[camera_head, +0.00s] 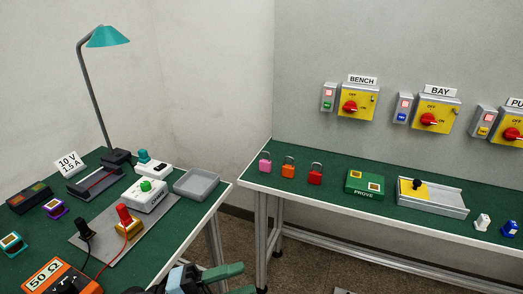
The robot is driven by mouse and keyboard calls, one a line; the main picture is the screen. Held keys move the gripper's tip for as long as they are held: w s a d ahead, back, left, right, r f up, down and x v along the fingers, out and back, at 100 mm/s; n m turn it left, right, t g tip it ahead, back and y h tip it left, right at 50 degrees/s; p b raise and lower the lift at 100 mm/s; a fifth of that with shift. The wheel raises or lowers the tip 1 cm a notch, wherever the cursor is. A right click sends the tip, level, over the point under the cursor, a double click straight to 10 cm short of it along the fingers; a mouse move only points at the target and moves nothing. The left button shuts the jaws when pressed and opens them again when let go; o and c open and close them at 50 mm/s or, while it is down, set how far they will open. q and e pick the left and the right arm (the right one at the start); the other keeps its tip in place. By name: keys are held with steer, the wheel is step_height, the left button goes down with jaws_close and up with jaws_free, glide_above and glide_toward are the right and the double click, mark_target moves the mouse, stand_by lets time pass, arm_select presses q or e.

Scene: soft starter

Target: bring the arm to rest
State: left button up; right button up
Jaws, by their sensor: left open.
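My left gripper (236,282) shows at the bottom edge of the head view, just off the front right edge of the left bench (217,213). Its dark green fingers are apart, with nothing seen between them. The lower finger is partly cut off by the frame. My right gripper is not in view.
The left bench holds a grey tray (197,184), a white starter unit (145,195), an orange 50 Ω box (62,279) and a teal lamp (108,37). The back bench (330,193) holds padlocks and a green PROVE box (364,185). Yellow switches (351,104) hang above. Floor shows between benches.

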arm_select(q)
steer(key=s+a+f+n+t+y, duration=0.1)
steer(key=a+f+n+t+y, duration=0.35)
steer(key=n, duration=0.35)
steer(key=s+a+f+n+t+y+p, duration=0.1)
steer(key=s+a+f+n+t+y, duration=0.15)
steer(key=f+n+y, duration=0.35)
steer(key=a+f+n+t+y, duration=0.4)
steer(key=f+n, duration=0.2)
steer(key=n, duration=0.3)
steer(key=s+a+f+n+g+y, duration=0.2)
steer(key=s+f+n+g, duration=0.1)
steer(key=s+f, duration=0.3)
steer(key=s+a+f+n+g+y, duration=0.2)
steer(key=s+f, duration=0.4)
steer(key=s, duration=0.5)
steer(key=shift+a+f+n+g+p, duration=0.3)
steer(key=shift+n+g+p, duration=0.2)
steer(key=shift+g, duration=0.1)
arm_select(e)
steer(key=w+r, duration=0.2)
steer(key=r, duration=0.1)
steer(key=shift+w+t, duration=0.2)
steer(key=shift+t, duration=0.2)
arm_select(q)
steer(key=shift+w, duration=0.1)
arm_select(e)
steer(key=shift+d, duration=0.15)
